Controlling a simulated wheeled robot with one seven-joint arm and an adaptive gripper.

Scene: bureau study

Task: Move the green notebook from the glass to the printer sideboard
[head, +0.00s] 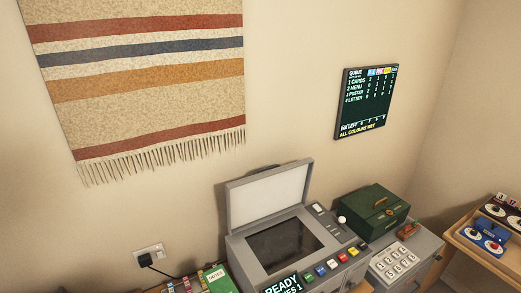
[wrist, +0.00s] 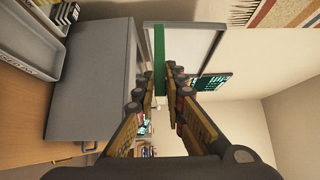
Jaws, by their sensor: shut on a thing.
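In the wrist view my gripper (wrist: 160,80) is shut on the green notebook (wrist: 159,55), which shows as a thin green edge between the two fingers. It appears held level, in front of the raised lid and apart from the grey printer body. In the head view the scanner glass (head: 283,247) is dark and looks bare under the open lid (head: 268,194). A green cover marked NOTES (head: 215,279) shows at the bottom edge of the head view; I cannot tell whether it is the held notebook. My gripper is not in the head view.
The grey printer (head: 326,255) has coloured buttons on its front panel. To its right stand a green box (head: 374,210) and a keypad (head: 396,263). A wooden surface (wrist: 25,125) and a pale tray (wrist: 30,40) show in the wrist view. A power cable runs along the wall.

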